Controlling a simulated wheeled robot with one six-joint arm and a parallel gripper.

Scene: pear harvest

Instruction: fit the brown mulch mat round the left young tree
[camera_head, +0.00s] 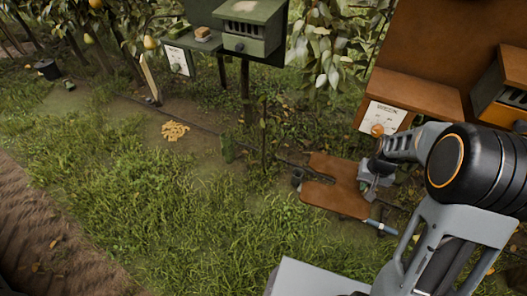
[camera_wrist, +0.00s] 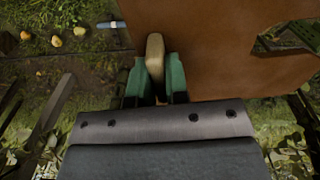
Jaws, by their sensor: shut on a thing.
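The brown mulch mat (camera_head: 338,188) is a flat sheet with a notch in its left side, held low over the ground right of the picture's middle. It fills much of the upper right of the wrist view (camera_wrist: 220,50). My gripper (camera_head: 374,178) is at the mat's right side. In the wrist view, its green fingers (camera_wrist: 156,82) are shut on a tan tab at the mat's edge. A thin upright young tree (camera_head: 264,135), apparently the left one, stands left of the mat and apart from it. Its foot is hard to see in the grass.
A short green post (camera_head: 227,148) stands left of the young tree. A yellow pile (camera_head: 175,131) lies farther left. Green boxes (camera_head: 250,30) stand behind, and a brown wooden stand (camera_head: 430,90) is at right. A pale blue-tipped tube (camera_head: 380,227) lies near the mat. Open grass spreads in front.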

